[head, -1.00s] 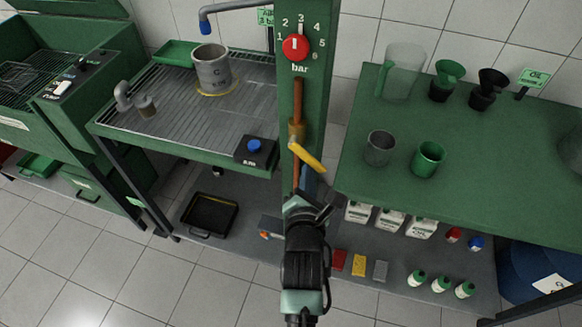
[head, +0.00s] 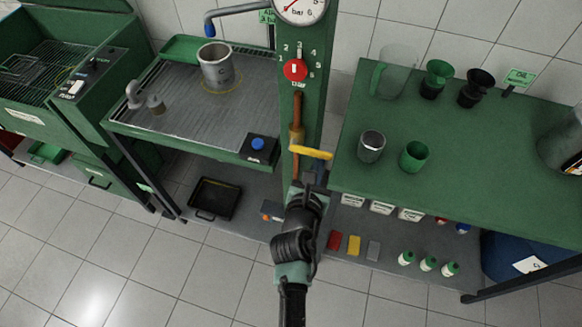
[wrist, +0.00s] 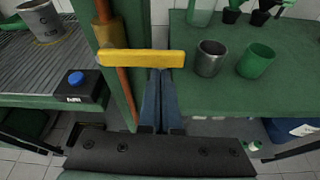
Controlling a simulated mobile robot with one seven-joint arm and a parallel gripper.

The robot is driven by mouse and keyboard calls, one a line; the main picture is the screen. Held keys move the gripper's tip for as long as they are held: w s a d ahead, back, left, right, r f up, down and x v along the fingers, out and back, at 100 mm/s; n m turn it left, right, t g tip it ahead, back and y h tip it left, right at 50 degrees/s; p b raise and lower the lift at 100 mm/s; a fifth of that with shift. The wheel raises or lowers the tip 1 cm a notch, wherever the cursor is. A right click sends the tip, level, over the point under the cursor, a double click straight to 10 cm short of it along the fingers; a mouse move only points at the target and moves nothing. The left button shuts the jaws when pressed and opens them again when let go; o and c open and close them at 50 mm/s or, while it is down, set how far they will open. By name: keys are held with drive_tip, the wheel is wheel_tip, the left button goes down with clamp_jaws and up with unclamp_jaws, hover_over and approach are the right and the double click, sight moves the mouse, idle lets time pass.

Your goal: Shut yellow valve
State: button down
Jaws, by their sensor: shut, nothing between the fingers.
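The yellow valve handle (head: 312,153) sticks out to the right from a brass valve body (head: 297,137) on a copper pipe, which runs down a green post. It lies close to level, also in the wrist view (wrist: 145,58). My gripper (head: 310,172) is just below the handle. In the wrist view its blue fingers (wrist: 160,80) are together and empty, with their tips at the lower edge of the handle, right of its middle. They appear to touch it, but I cannot be sure. In the head view my arm hides part of the pipe below.
A red dial knob (head: 295,71) and a gauge (head: 300,8) are on the post above. A green bench (head: 450,150) with cups stands close on the right. A drain table (head: 180,115) with a blue-button box (head: 258,148) stands on the left.

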idle(0.6)
drive_tip(key=s+a+b, duration=0.2)
drive_tip(key=s+b, duration=0.1)
drive_tip(key=s, duration=0.6)
drive_tip(key=shift+a+f, duration=0.25)
drive_tip(key=shift+s, duration=0.1)
idle(0.4)
